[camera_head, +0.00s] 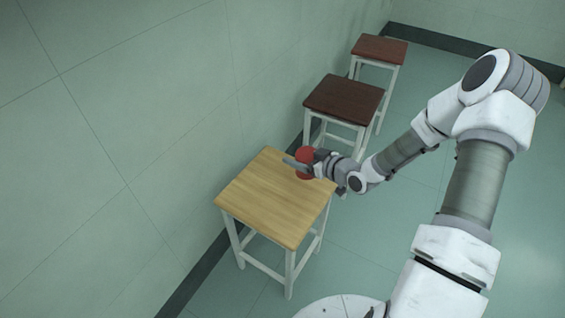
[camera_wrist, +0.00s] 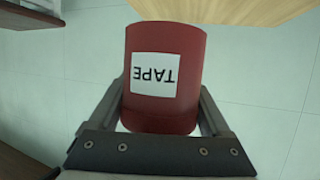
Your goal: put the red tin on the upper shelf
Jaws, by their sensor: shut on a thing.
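The red tin (camera_head: 304,154) is a cylinder with a white label reading TAPE, upside down in the wrist view (camera_wrist: 165,112). My gripper (camera_head: 309,166) is shut on the tin, with one finger on either side of it in the wrist view (camera_wrist: 165,92). In the head view the tin shows over the far right part of the pale wooden stool (camera_head: 265,200). I cannot tell the exact gap between the tin and the stool top. No shelf shows clearly in either view.
A dark brown stool (camera_head: 343,98) and a reddish-brown stool (camera_head: 380,48) stand farther back in a row along the green wall (camera_head: 130,130). The pale stool's top looks bare. Open floor (camera_head: 420,185) lies to the right of the stools.

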